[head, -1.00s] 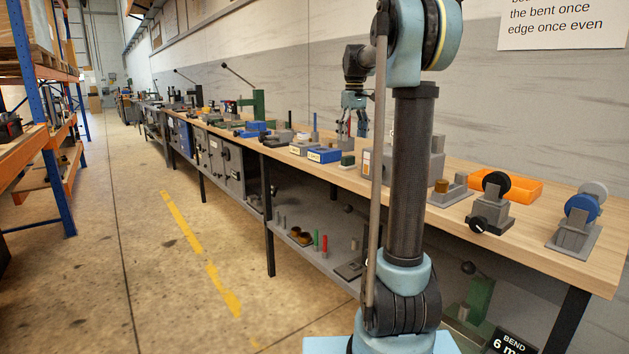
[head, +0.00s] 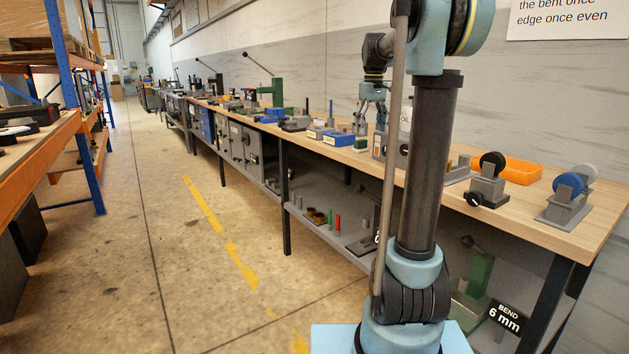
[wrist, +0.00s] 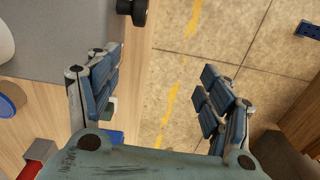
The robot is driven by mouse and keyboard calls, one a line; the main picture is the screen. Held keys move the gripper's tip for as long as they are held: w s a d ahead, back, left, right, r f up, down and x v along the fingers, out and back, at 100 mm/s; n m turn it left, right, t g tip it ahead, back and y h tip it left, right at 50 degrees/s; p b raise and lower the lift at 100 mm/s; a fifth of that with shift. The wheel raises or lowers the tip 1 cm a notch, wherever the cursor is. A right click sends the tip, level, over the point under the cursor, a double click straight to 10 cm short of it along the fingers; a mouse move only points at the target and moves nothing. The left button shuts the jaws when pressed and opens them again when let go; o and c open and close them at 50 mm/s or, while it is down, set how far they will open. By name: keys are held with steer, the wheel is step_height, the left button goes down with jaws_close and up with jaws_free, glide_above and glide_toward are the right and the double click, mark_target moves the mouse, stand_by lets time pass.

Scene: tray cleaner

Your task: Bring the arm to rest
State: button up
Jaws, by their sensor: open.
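My gripper (wrist: 160,100) shows in the wrist view with its two blue-padded fingers spread wide apart. Nothing is between them; the floor with its yellow line and the bench edge show beyond. In the head view my gripper (head: 368,112) hangs at the end of the arm by the wooden bench (head: 420,180), in front of the wall. Its fingertips are small there and partly merge with things behind. My arm's column and rod hide part of the bench.
A lower shelf (head: 325,228) holds parts. An orange and blue rack (head: 75,150) stands left. The floor aisle (head: 165,260) between is clear.

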steer(key=s+f+m, duration=0.2)
steer(key=s+f, duration=0.7)
steer(key=s, duration=0.3)
steer(key=s+f+m+t, duration=0.1)
steer(key=s+f+m, duration=0.1)
steer(key=s+f, duration=0.8)
steer(key=s+f+m+t, duration=0.1)
steer(key=s+f+m, duration=0.1)
steer(key=s+f, duration=0.7)
steer(key=s, duration=0.6)
steer(key=shift+a+f, duration=0.15)
steer(key=shift+a, duration=0.1)
steer(key=shift+w+f, duration=0.2)
steer(key=shift+w, duration=0.25)
